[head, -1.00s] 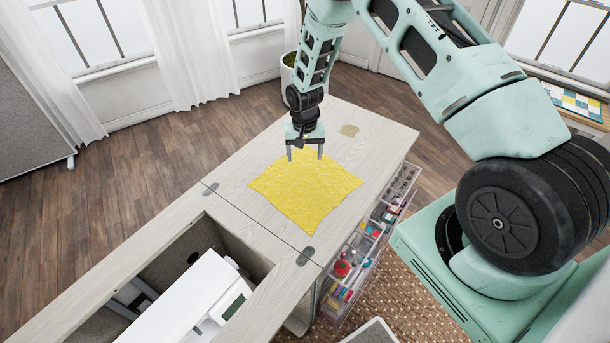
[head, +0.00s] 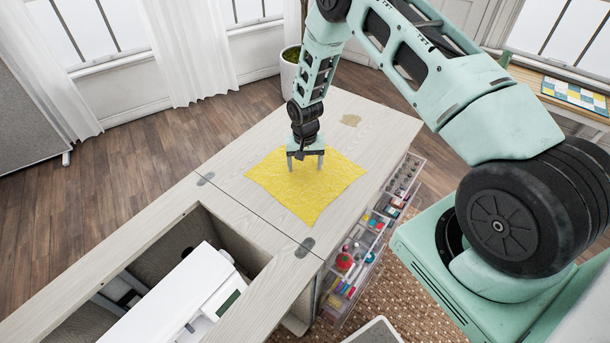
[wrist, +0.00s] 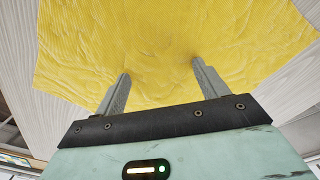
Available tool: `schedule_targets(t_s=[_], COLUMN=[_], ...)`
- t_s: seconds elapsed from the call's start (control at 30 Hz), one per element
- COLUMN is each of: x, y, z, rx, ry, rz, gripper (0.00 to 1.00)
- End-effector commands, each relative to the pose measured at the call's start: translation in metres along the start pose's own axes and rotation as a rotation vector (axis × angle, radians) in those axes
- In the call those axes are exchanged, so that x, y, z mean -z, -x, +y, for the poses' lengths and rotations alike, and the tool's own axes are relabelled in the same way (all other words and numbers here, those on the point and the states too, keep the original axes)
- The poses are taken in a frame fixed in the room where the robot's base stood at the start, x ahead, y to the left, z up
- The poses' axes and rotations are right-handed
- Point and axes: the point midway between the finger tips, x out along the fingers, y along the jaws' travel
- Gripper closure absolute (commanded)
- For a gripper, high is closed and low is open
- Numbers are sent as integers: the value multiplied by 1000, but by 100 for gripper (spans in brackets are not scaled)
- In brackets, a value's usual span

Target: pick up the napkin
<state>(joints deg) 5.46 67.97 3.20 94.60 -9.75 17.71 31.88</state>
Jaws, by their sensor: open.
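The yellow napkin (head: 317,200) lies spread out, slightly wrinkled, on the pale wooden top of the sewing cabinet (head: 235,215). My gripper (head: 305,167) points down over the far part of the napkin, its two fingers apart with nothing visible between them. In the wrist view the napkin (wrist: 160,40) fills most of the upper picture. There the fingers of my gripper (wrist: 160,78) stand apart, their tips at or very close to the cloth. I cannot tell whether they touch it.
A white sewing machine (head: 175,300) sits in the cabinet's opening at the lower left. Clear drawers of sewing supplies (head: 365,240) run along the right side. A potted plant (head: 291,65) stands behind the cabinet.

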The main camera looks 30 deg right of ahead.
Motion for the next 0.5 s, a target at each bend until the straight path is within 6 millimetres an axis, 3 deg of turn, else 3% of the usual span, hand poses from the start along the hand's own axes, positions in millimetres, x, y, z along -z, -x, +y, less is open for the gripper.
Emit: schedule_targets(t_s=[0.43, 0.5], x=[0, 0], y=[-3, -2], z=[0, 0], rx=[0, 0], ry=[0, 0], rz=[0, 0], gripper=[27, 34])
